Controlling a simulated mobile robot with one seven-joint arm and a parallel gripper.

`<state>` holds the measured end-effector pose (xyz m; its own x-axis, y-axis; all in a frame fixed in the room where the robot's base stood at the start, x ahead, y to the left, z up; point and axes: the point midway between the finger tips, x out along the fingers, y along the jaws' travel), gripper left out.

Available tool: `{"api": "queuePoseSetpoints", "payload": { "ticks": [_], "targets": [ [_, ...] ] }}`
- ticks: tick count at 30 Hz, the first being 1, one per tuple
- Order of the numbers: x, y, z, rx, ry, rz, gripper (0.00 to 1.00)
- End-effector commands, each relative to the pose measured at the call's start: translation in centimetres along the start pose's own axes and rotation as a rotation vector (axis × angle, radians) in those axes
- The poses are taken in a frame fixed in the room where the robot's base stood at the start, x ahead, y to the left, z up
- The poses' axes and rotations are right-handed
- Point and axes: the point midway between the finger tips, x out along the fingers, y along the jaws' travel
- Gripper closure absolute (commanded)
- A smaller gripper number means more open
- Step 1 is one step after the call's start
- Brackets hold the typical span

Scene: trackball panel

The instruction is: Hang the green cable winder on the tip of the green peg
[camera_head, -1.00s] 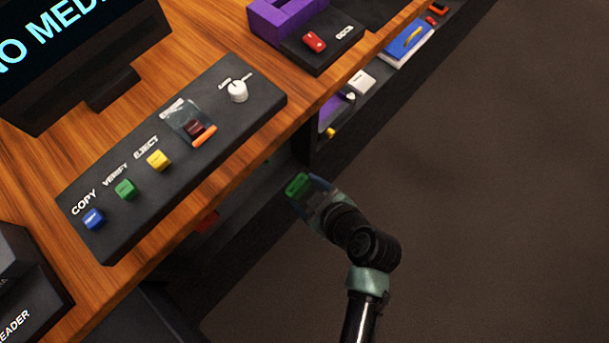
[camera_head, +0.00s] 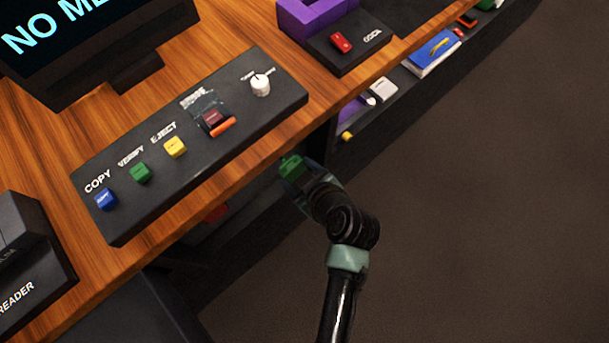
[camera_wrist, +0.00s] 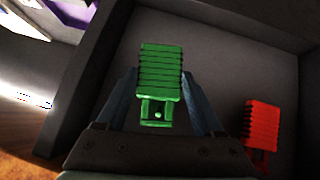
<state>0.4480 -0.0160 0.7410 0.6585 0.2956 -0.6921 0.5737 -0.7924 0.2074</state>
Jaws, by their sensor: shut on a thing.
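The green cable winder is a ribbed green block with a framed opening at its near end, seen in the wrist view (camera_wrist: 160,68). It also shows at my gripper's end in the head view (camera_head: 290,165). My gripper (camera_wrist: 162,92) is shut on the winder, with one finger on each side. In the head view my gripper (camera_head: 293,174) is beside and below the desk's front edge. I cannot make out the green peg; the winder or gripper may hide it.
A ribbed red object (camera_wrist: 262,125) is at the right in the wrist view, against a dark recessed panel (camera_wrist: 225,70). The desk (camera_head: 245,150) overhangs the recess. The button panel (camera_head: 190,145) is on top. Open floor lies to the right.

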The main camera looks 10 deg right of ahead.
Motion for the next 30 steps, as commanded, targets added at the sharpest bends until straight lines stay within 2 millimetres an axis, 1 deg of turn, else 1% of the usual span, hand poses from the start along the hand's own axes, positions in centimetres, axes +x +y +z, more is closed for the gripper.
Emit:
{"api": "queuePoseSetpoints", "payload": {
  "ticks": [10,18,30],
  "targets": [
    [1.6,-0.1,-1.4,-0.002,0.000,0.000,0.86],
    [2.8,-0.2,-1.7,-0.002,0.001,0.000,0.86],
    [3.1,-0.2,-1.7,-0.001,0.000,0.000,0.86]
  ]
}}
